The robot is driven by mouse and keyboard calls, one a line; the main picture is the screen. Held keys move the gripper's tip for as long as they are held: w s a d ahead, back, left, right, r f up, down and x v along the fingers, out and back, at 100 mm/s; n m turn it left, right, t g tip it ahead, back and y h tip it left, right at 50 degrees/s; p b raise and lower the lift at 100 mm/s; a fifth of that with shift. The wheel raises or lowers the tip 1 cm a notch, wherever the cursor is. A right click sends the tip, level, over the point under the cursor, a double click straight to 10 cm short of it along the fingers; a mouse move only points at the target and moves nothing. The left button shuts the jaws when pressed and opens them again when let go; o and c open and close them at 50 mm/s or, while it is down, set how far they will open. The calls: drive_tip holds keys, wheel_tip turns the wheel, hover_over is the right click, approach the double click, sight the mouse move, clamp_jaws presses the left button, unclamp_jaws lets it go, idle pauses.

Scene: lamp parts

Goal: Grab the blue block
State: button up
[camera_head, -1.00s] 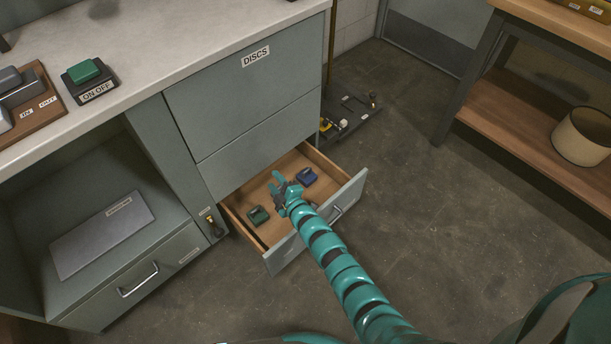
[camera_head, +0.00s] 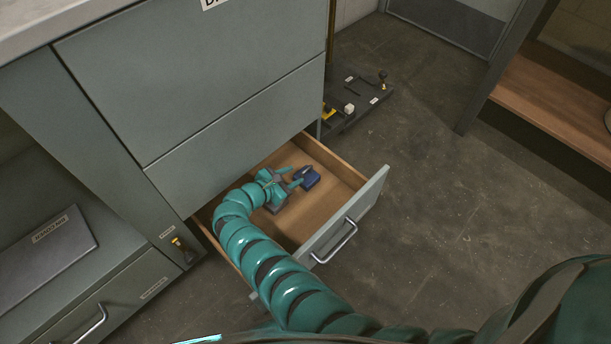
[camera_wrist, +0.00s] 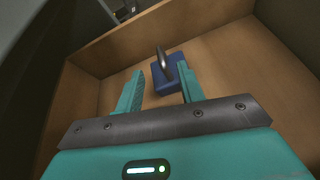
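The blue block (camera_head: 307,178) lies in the open drawer (camera_head: 318,204), toward its back right side. In the wrist view the blue block (camera_wrist: 168,72) has a dark upright piece on top and sits just beyond the fingertips, nearer the right finger. My gripper (camera_head: 291,178) is low inside the drawer, left of the block, with its fingers pointing at it. In the wrist view my gripper (camera_wrist: 160,78) is open, its two teal fingers apart with nothing held between them. The green block is hidden in the head view now, likely behind my arm.
The drawer front with its handle (camera_head: 335,242) stands at the near right, and wooden walls surround the drawer floor. The grey cabinet (camera_head: 230,110) rises above and behind. A dark floor board (camera_head: 358,103) with small items lies beyond. The floor at the right is clear.

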sight(307, 168)
drive_tip(key=shift+d, duration=0.1)
drive_tip(key=shift+w+d+h+b, duration=0.2)
drive_tip(key=shift+h+b, duration=0.1)
drive_tip(key=b+x, duration=0.4)
drive_tip(key=x, duration=0.2)
drive_tip(key=shift+w+f, duration=0.15)
drive_tip(key=shift+f, duration=0.1)
drive_tip(key=shift+w+d, duration=0.1)
drive_tip(key=shift+d, duration=0.05)
drive_tip(key=shift+r, duration=0.15)
clamp_jaws()
idle(0.7)
